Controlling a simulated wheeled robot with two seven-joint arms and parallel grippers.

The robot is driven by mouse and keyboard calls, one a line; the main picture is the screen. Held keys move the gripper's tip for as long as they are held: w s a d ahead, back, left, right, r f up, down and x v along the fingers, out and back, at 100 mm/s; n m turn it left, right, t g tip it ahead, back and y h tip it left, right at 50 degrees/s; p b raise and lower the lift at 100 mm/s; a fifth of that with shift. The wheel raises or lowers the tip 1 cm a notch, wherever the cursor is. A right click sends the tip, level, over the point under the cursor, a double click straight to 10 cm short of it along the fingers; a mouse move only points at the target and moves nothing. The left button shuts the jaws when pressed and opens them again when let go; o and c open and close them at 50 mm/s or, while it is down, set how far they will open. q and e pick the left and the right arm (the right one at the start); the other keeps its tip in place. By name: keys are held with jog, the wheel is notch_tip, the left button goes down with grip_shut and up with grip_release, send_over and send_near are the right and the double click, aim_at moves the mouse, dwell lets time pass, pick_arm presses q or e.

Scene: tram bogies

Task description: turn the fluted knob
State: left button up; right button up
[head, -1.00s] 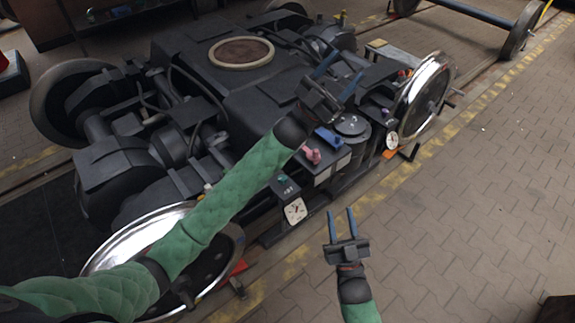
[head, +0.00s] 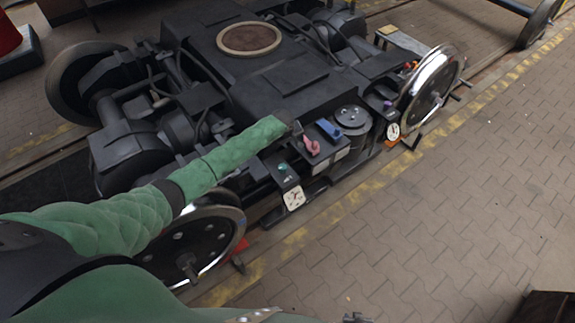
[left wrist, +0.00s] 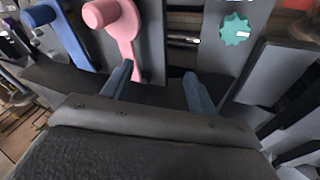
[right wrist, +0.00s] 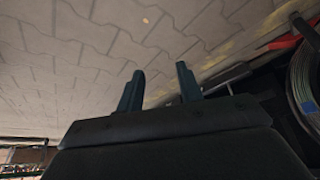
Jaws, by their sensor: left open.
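The fluted knob is a small teal knob with a scalloped rim (head: 282,167). It sits on a dark box on the bogie's near side. In the left wrist view the knob (left wrist: 235,29) is at upper right, beyond and right of my fingers. My left gripper (left wrist: 157,88) is open and empty; its left finger is near the pink lever (left wrist: 119,28). In the head view my left forearm ends beside this lever, and the fingers cannot be made out. My right gripper (right wrist: 161,82) is open and empty over the paving.
A blue lever (head: 328,130) and a purple knob (head: 388,105) lie farther right along the bogie (head: 290,80). A white dial (head: 294,198) is below the fluted knob. Shiny wheels (head: 432,85) flank the panel.

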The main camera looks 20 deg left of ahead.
aim_at(282, 167)
pick_arm(q)
jog(key=s+n+g, duration=0.1)
jog(key=s, duration=0.1)
jog(key=s+a+f+n+g, duration=0.1)
jog(key=s, duration=0.1)
jog(key=s+a+f+n+g+y, duration=0.1)
jog(key=s+n+g, duration=0.1)
jog(key=shift+s+a, duration=0.1)
jog(key=shift+a, duration=0.05)
jog(key=shift+s+a+n, duration=0.2)
jog(key=shift+s+n, duration=0.25)
jog(key=shift+n, duration=0.25)
jog(key=shift+f, duration=0.25)
notch_tip(282, 167, down, 5)
jog(key=shift+f+p, duration=0.2)
jog(key=shift+p, duration=0.5)
jog(key=shift+f, duration=1)
pick_arm(e)
jog(key=s+d+f+g, duration=0.2)
jog(key=s+f, duration=0.2)
jog(key=s, duration=0.2)
jog(key=shift+s+d+f+g+h, duration=0.25)
jog(key=shift+f+g+h, duration=0.05)
jog(key=shift+g, duration=0.1)
pick_arm(q)
jog(key=shift+c, duration=0.5)
jog(key=c, duration=0.9)
pick_arm(e)
jog(key=shift+s, duration=0.1)
